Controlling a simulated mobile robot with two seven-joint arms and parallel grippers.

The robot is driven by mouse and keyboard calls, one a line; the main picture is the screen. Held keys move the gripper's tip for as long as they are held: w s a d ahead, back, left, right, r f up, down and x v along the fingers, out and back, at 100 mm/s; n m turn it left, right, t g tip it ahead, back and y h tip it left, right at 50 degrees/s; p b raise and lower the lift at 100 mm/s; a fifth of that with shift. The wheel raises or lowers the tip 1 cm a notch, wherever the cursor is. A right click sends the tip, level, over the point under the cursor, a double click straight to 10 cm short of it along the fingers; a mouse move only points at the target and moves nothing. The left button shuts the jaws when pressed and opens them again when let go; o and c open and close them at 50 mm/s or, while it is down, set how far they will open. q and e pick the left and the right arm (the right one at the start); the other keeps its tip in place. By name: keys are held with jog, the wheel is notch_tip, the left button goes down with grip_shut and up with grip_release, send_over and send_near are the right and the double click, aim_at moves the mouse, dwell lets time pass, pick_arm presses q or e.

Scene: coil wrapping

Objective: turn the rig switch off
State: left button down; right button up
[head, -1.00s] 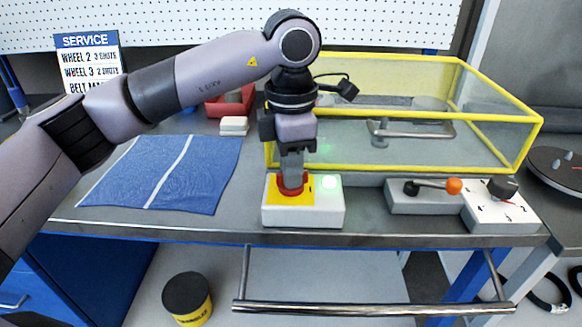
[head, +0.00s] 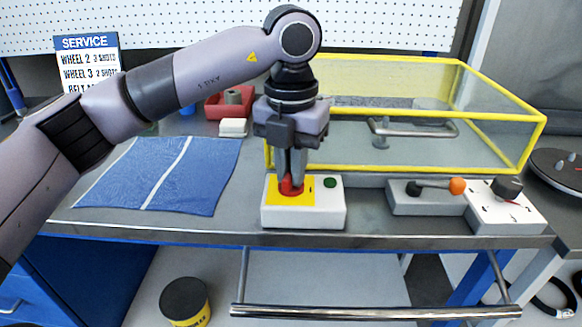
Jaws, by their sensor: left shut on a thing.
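The rig switch (head: 316,217) is a white box with a yellow plate, a red knob (head: 291,188) and a round lamp (head: 329,182) that is dark green and unlit. It sits near the front edge of the workbench in the head view. My left gripper (head: 291,178) points straight down over the box, its fingers shut on the red knob and hiding part of it. My right gripper is not in view.
A yellow-framed clear guard (head: 400,170) stands behind and right of the switch. A lever box with an orange knob (head: 457,186) and a dial box (head: 505,215) are at the right. A blue cloth (head: 165,175) lies at the left. A rail (head: 375,311) runs below the front edge.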

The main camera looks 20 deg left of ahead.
pick_arm(q)
jog(key=shift+r+n, duration=0.1)
jog(key=shift+n, duration=2)
jog(key=shift+w, duration=0.1)
jog(key=c, duration=1.1)
grip_release()
jog(key=shift+c, duration=0.2)
notch_tip(320, 180, up, 7)
jog(key=shift+r, duration=0.1)
